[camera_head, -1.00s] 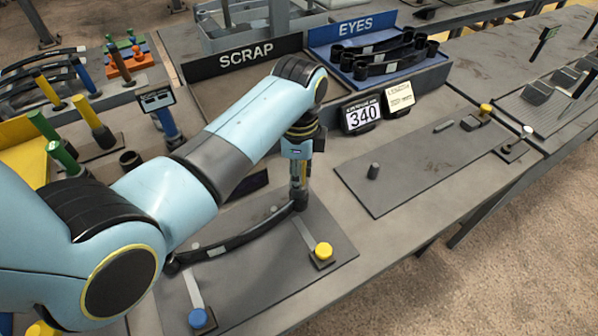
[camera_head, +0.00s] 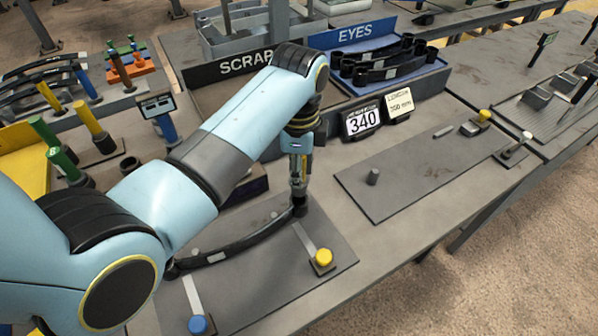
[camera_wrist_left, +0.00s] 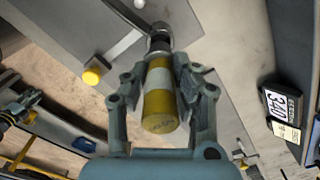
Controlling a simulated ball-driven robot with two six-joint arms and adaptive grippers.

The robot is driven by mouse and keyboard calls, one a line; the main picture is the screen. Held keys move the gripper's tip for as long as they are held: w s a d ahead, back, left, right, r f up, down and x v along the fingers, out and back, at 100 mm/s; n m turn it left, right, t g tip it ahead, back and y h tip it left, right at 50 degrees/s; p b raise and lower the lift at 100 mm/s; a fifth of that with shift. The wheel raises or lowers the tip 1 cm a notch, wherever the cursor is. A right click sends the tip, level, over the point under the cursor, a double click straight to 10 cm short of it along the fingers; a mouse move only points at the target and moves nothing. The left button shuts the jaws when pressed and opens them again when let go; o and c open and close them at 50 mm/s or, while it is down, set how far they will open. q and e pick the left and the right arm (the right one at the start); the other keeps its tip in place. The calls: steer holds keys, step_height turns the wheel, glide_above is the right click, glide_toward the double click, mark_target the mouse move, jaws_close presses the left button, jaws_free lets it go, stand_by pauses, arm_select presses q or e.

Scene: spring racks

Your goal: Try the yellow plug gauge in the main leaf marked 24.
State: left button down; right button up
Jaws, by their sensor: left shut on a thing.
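My left gripper (camera_wrist_left: 162,95) is shut on the yellow plug gauge (camera_wrist_left: 159,108), which has a pale band around its middle. In the head view the gripper (camera_head: 299,180) hangs over the right-hand eye of a black curved leaf (camera_head: 245,240). The leaf lies on a grey plate (camera_head: 285,275) and carries a small pale label too small to read. In the wrist view the gauge's dark lower end lines up with the round eye (camera_wrist_left: 160,33). I cannot tell how far it is inside. My right gripper is in neither view.
A yellow knob (camera_head: 323,257) and a blue knob (camera_head: 198,324) with grey bars stand on the plate. The SCRAP bay and the blue EYES tray (camera_head: 440,76) are behind, with a 340 display (camera_head: 362,120). Other gauges stand at left. A second plate (camera_head: 420,170) at right is mostly clear.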

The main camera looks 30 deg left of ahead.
arm_select(q)
steer(key=shift+r, duration=2.05)
